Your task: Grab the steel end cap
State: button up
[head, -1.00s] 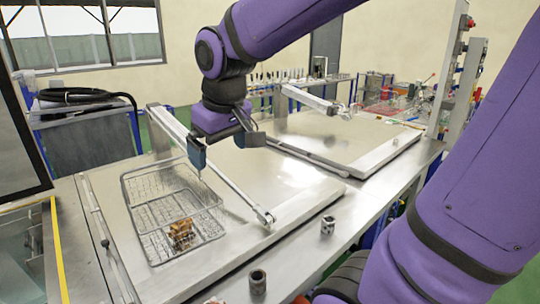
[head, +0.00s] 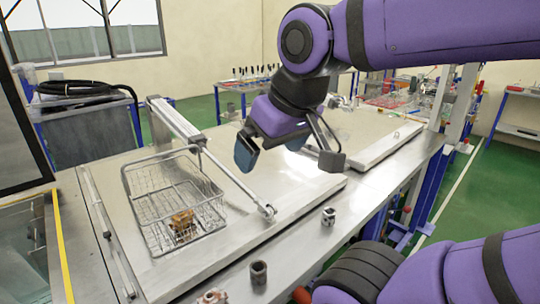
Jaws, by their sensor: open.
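My gripper (head: 289,160) is open and empty in the head view, its two dark fingers spread above the closed metal lid. A small shiny steel piece (head: 328,216) with dark openings stands on the metal ledge in front of the lid, below and to the right of my gripper. A darker hollow steel cylinder (head: 258,272) stands upright on the same ledge nearer the front. I cannot tell for certain which of these is the steel end cap. My gripper is apart from both.
A wire basket (head: 165,222) holding a brass-coloured fitting (head: 183,222) sits on the lid at left. Another small reddish metal part (head: 212,297) is at the bottom edge. A lid strut (head: 228,172) runs beside the basket. The ledge between the small parts is clear.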

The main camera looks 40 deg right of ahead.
aim_at(258, 268)
jog(key=k+l+z, duration=0.3)
jog(key=z, duration=0.75)
jog(key=i+l, duration=0.05)
